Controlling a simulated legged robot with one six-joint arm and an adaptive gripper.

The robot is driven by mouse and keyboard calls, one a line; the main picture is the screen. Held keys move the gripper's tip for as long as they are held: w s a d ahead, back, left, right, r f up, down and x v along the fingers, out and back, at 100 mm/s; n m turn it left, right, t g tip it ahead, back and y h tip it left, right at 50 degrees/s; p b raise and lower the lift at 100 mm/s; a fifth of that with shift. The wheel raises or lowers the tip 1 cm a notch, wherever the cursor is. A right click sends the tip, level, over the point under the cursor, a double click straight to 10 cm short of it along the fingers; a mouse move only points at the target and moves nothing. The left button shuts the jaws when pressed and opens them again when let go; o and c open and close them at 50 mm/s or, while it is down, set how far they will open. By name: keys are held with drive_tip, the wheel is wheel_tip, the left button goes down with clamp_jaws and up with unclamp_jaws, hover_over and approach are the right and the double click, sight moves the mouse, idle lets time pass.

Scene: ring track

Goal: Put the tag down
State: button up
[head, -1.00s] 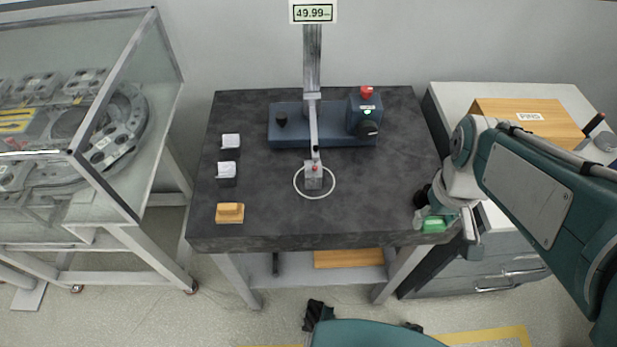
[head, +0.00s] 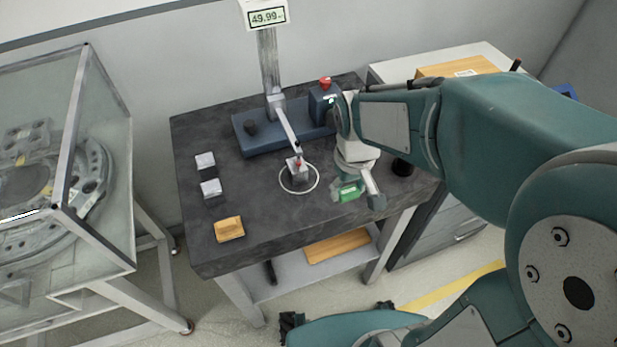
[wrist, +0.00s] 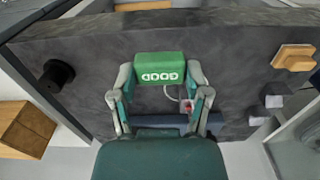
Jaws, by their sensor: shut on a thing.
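The tag is a green block marked "GOOD" (wrist: 160,68), seen in the wrist view between my fingertips. My gripper (head: 352,190) is shut on it and holds it over the right part of the dark table (head: 240,245), right of the white ring. The tag also shows in the head view (head: 347,192) below my gripper. I cannot tell whether its underside touches the table. A small metal block (head: 296,172) sits inside the white ring (head: 284,187) under the gauge's probe.
The blue-grey gauge stand (head: 255,143) with a "49.99" display (head: 267,17) stands at the back. Two pale blocks (head: 205,160) and a wooden block (head: 229,229) are on the left. A black knob-like object (head: 402,168) is at right. The front middle is clear.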

hover_over(308, 208)
drive_tip(key=f, duration=0.6)
drive_tip(key=shift+s+d, duration=0.1)
drive_tip(key=shift+s, duration=0.2)
drive_tip(key=shift+w+f, duration=0.25)
drive_tip(key=shift+f, duration=0.3)
wheel_tip(308, 208, down, 2)
drive_tip(key=shift+d+f, duration=0.15)
drive_tip(key=shift+f, duration=0.4)
drive_tip(key=shift+a, duration=0.4)
drive_tip(key=o, duration=0.9)
drive_tip(key=shift+d+f, duration=0.1)
drive_tip(key=shift+o, duration=0.2)
drive_tip(key=shift+d, duration=0.15)
